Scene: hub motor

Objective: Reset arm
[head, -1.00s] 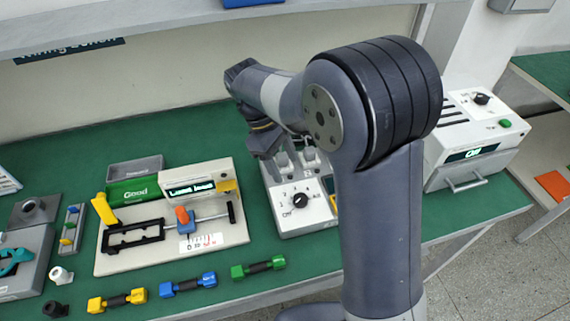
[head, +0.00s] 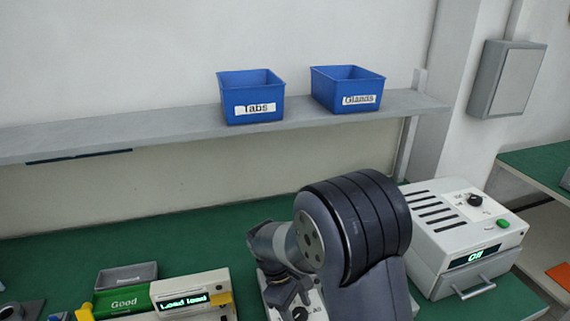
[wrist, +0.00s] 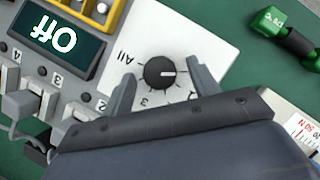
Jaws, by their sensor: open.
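My gripper (wrist: 164,85) is open in the wrist view, its two fingers on either side of a black rotary knob (wrist: 158,73) on a white control box. I cannot tell whether the fingers touch the knob or hang above it. The box's small display (wrist: 55,37) reads "Off". In the head view my arm (head: 345,235) stands at the lower middle and hides much of the control box (head: 312,304); the gripper's fingertips are not clear there.
A white oven-like unit (head: 465,238) reading "Off" stands right of my arm. A "Load load" tester (head: 192,294) and green-fronted "Good" tray (head: 124,300) are left. Blue bins "Tabs" (head: 251,97) and "Glands" (head: 347,89) sit on the shelf (head: 180,134). A green-ended part (wrist: 270,20) lies near the box.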

